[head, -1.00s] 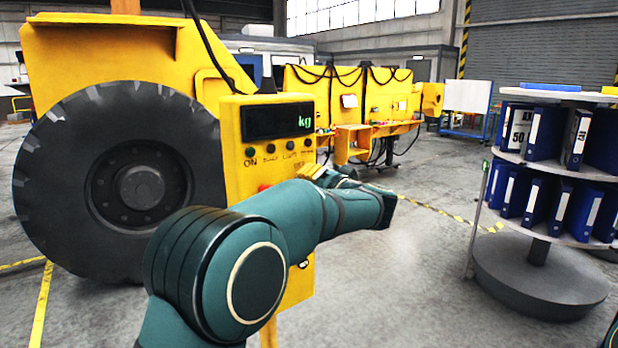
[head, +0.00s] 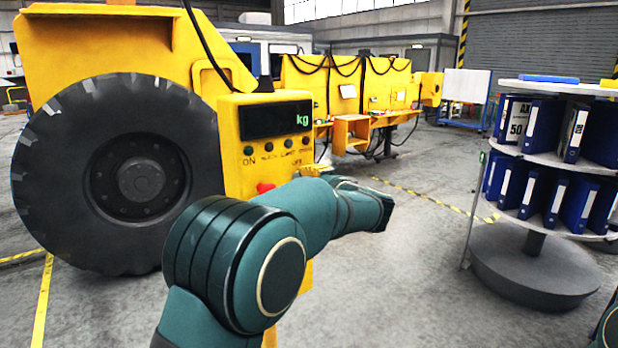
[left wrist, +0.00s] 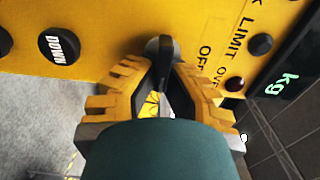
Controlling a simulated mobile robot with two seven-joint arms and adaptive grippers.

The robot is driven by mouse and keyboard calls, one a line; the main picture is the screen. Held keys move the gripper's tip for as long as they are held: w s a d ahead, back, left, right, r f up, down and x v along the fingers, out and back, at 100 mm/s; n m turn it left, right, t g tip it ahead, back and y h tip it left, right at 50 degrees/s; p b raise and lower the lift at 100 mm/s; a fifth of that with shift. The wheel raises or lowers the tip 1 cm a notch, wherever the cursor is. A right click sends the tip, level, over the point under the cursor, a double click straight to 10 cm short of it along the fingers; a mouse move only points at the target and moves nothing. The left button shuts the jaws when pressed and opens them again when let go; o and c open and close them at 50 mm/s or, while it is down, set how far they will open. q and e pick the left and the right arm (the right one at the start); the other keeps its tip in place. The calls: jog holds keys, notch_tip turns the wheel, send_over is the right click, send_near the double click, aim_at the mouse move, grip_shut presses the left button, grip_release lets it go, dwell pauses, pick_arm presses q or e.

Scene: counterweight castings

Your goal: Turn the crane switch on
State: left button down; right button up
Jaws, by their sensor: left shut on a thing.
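The yellow crane control box (head: 232,170) stands in front of a big wheel, with a dark display (head: 276,119) reading "kg" in green. In the left wrist view a dark switch handle (left wrist: 166,46) stands out from the yellow panel, beside the printed word "OFF". My left gripper (left wrist: 160,85), with yellow ridged fingers, is shut on this handle. In the head view the left gripper (head: 316,171) shows only partly at the box's right edge, behind my arm, and the switch is hidden there. My right gripper is out of view.
A red button (head: 265,187) and a row of small knobs (head: 270,147) are on the box. A black "DOWN" button (left wrist: 59,46) is near the switch. A round shelf with blue binders (head: 540,125) stands at right. The floor between is clear.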

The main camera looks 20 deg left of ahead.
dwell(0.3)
pick_arm(q)
jog(key=c, duration=1)
grip_release()
jog(key=shift+a, duration=0.15)
jog(key=shift+c, duration=0.2)
jog(key=shift+d, duration=0.2)
jog(key=v, duration=1.1)
jog(key=shift+s+d, duration=0.25)
jog(key=shift+s, duration=0.1)
